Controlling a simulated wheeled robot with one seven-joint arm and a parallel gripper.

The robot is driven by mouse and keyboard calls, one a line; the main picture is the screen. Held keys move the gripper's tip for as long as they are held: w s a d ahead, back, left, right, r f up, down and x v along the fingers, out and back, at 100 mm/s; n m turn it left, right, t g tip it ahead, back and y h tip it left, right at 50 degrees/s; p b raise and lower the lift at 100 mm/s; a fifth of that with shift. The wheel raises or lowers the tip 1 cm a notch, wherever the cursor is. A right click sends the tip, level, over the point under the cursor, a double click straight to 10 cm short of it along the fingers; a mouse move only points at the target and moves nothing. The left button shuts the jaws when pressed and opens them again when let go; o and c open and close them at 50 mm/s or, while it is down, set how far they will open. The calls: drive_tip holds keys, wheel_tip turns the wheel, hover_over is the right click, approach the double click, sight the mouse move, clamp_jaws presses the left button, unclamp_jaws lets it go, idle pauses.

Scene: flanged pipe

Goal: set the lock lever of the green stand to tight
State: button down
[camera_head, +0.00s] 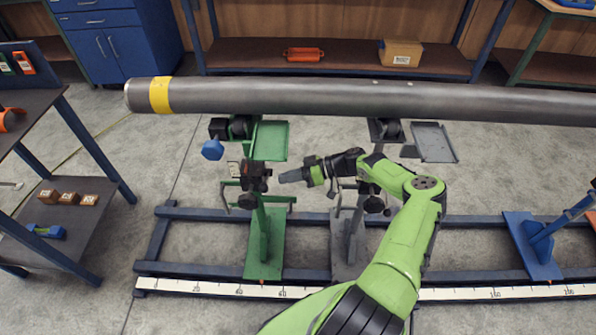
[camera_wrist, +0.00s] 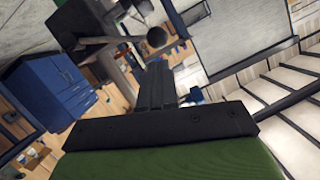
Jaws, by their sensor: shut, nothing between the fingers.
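The green stand (camera_head: 263,245) stands on the blue floor rails under the left part of the pipe. Its dark clamp block (camera_head: 256,177) sits partway up the post, with a black round knob below and thin handles at its sides. I cannot tell which part is the lock lever or how it is set. My gripper (camera_head: 282,178) is shut and empty, its tips pointing left, just right of the clamp block. In the wrist view the closed fingers (camera_wrist: 157,82) point toward dark stand parts with a round black knob (camera_wrist: 156,37); contact is not visible.
A long grey pipe (camera_head: 320,97) with a yellow band lies above the stands. A grey stand (camera_head: 346,245) is close on the right, beneath my forearm. A blue stand (camera_head: 533,245) is farther right. A dark side table (camera_head: 25,115) stands at the left.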

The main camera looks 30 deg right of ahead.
sight(268, 188)
drive_tip(key=x, duration=0.3)
drive_tip(key=shift+w+a+f, duration=0.1)
drive_tip(key=shift+w+a, duration=0.1)
drive_tip(key=shift+a, duration=0.15)
drive_tip(key=shift+s+a+f+n+b, duration=0.3)
drive_tip(key=shift+s+f+n+b, duration=0.25)
drive_tip(key=shift+f, duration=0.25)
wheel_tip(268, 188, down, 12)
drive_tip(key=s+n+t+h+b, duration=0.1)
drive_tip(key=n+t+h+b, duration=0.1)
drive_tip(key=n+t+b, duration=0.2)
drive_tip(key=shift+a+n+b, duration=0.45)
drive_tip(key=shift+n+b, duration=0.65)
drive_tip(key=shift+n, duration=0.95)
drive_tip(key=shift+s+f, duration=0.1)
drive_tip(key=shift+f, duration=0.1)
